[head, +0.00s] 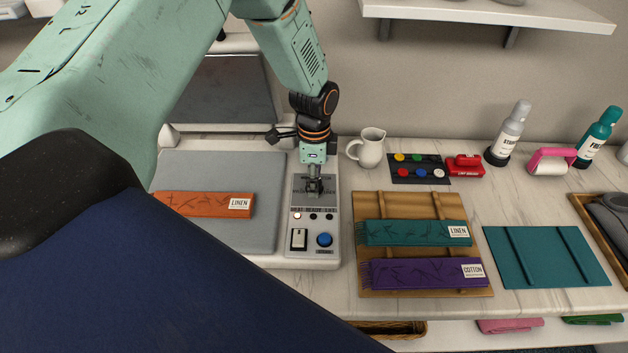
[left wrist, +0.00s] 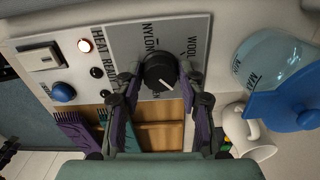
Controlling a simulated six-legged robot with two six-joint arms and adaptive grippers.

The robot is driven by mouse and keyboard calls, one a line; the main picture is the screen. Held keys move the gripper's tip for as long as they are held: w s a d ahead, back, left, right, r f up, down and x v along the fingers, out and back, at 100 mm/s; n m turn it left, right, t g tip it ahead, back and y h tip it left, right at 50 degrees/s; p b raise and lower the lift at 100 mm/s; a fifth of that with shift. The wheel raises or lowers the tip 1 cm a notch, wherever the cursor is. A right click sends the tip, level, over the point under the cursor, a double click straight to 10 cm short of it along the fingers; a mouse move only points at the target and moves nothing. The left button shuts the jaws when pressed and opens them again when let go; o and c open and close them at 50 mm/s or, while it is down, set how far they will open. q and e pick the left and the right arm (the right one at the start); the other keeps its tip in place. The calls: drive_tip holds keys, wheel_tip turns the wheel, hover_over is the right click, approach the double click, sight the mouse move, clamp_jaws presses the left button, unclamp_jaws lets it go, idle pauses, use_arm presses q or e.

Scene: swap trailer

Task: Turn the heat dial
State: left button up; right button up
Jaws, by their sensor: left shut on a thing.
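The heat dial (left wrist: 160,72) is a round black knob with a white pointer line, on a grey panel (left wrist: 130,35) lettered NYLON and WOOL. My left gripper (left wrist: 156,88) has its fingers on either side of the dial and is shut on it. In the head view my left gripper (head: 314,186) reaches down onto the panel of the white press and hides the dial.
Below the dial are a lit lamp (head: 297,216), a white switch (head: 299,239) and a blue button (head: 324,240). An orange linen cloth (head: 203,204) lies on the press pad. A white jug (head: 370,148) stands close right of the gripper. A wooden board (head: 400,205) holds teal and purple cloths.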

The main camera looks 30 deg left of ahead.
use_arm(q)
drive_tip(key=m, duration=0.4)
drive_tip(key=shift+m+b, duration=0.3)
drive_tip(key=shift+b, duration=0.1)
drive_tip(key=shift+s+m, duration=0.1)
drive_tip(key=shift+m, duration=1.7)
drive_tip(key=o, duration=1.2)
wheel_tip(320, 180, up, 12)
